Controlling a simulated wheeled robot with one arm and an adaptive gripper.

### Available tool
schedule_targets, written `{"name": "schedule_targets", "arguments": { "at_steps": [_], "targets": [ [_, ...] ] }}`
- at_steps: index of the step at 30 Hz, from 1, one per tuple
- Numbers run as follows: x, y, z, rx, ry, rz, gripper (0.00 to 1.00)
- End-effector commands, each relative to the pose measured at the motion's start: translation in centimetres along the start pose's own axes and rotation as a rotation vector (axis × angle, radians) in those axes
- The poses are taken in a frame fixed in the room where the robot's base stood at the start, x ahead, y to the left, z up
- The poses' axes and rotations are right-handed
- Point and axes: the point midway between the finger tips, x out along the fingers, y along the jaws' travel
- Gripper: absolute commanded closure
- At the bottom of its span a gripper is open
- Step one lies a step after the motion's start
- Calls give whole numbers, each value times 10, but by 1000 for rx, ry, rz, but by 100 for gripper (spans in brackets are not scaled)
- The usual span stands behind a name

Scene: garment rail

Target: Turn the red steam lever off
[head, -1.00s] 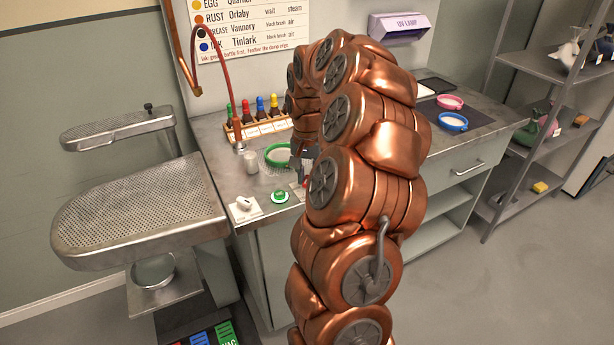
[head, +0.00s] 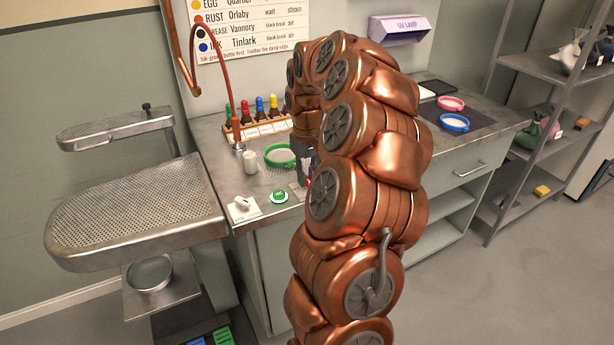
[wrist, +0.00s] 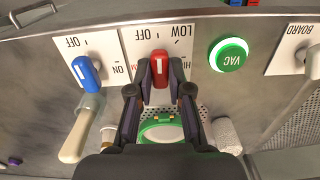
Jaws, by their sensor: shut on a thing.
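The red steam lever (wrist: 159,66) stands on a white plate in the wrist view, with the marks OFF at upper left, LOW at upper right and a partly covered HI mark at right. Its handle points roughly up the picture, between OFF and LOW; I cannot tell its exact setting. My gripper (wrist: 160,70) is shut on it, one dark finger on each side. In the head view my gripper (head: 304,163) is small beside my arm, over the bench's front part. The lever is mostly hidden there.
A blue OFF/ON lever (wrist: 86,72) and a green VAC button (wrist: 229,55) flank the red lever. A white BOARD lever (head: 241,204) sits farther left in the head view.

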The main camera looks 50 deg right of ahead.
Motion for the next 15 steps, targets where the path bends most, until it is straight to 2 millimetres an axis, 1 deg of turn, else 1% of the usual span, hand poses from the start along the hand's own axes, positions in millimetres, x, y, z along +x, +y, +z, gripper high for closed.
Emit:
{"name": "schedule_targets", "arguments": {
  "at_steps": [6,15],
  "targets": [
    [-1,0,-1,-44,4,1,100],
    [-2,0,-1,-53,4,1,100]
  ]
}}
